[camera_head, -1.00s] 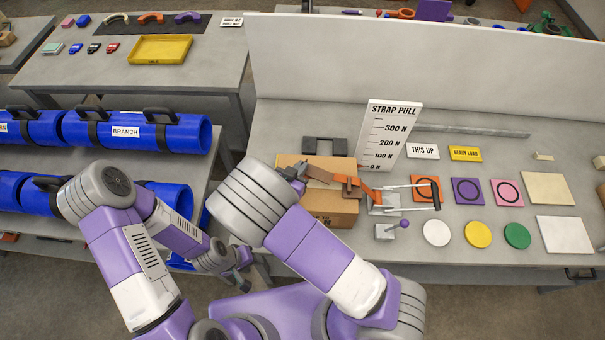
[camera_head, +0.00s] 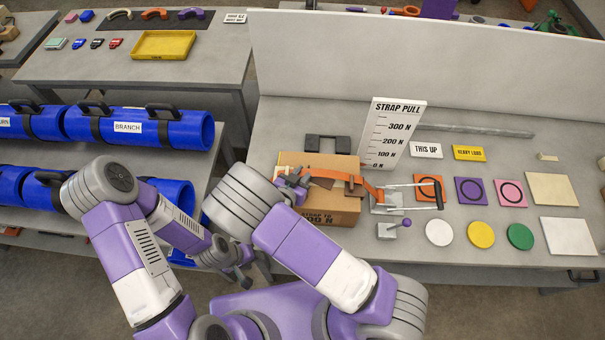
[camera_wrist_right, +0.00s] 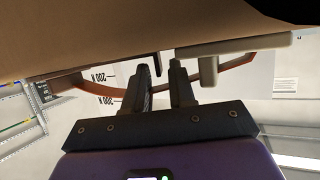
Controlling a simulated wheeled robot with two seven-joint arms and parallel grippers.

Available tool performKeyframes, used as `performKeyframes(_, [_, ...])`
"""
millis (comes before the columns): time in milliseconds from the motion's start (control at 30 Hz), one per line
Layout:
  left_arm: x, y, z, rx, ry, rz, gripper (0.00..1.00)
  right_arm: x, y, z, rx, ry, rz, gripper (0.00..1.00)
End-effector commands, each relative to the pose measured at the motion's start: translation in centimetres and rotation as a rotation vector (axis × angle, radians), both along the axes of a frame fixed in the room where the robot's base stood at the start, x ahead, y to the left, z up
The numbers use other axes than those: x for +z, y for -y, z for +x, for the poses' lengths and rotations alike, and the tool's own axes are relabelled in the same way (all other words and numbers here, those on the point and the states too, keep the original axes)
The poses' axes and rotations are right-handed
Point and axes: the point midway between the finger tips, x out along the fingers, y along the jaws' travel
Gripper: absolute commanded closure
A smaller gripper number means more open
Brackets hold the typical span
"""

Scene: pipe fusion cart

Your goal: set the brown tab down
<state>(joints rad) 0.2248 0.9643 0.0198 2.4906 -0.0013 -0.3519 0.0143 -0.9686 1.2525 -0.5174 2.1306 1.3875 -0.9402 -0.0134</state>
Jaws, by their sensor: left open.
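The brown tab (camera_head: 322,183) is a short dark strip on top of the cardboard box (camera_head: 332,205), joined to the orange strap (camera_head: 372,190) that runs right to a metal lever fixture (camera_head: 393,200). My right gripper (camera_head: 300,178) is over the box's left part, close beside the tab's left end. In the right wrist view, the right gripper's fingers (camera_wrist_right: 164,75) are apart, with no tab clearly between them. A brown strap (camera_wrist_right: 236,76) curves behind them there. My left gripper (camera_head: 248,272) hangs low left of the bench, open and away from the box.
The STRAP PULL scale board (camera_head: 392,135) stands behind the box. Coloured square tiles and round discs lie on the bench to the right. Blue pipes (camera_head: 140,128) fill the rack at left.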

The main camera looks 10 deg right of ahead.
Motion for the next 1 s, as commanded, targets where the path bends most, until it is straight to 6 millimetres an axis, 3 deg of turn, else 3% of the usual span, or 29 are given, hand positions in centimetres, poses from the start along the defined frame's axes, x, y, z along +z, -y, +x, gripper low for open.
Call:
performKeyframes(400, [0.5,0.0,0.0,0.0,0.0,0.0,0.57,0.6,-0.1,-0.1,0.001,0.001,0.001,0.71])
performKeyframes(1000, [0.0,0.0,0.0,0.0,0.0,0.0,0.57,4.7,-6.5,-8.0,0.001,0.001,0.001,0.71])
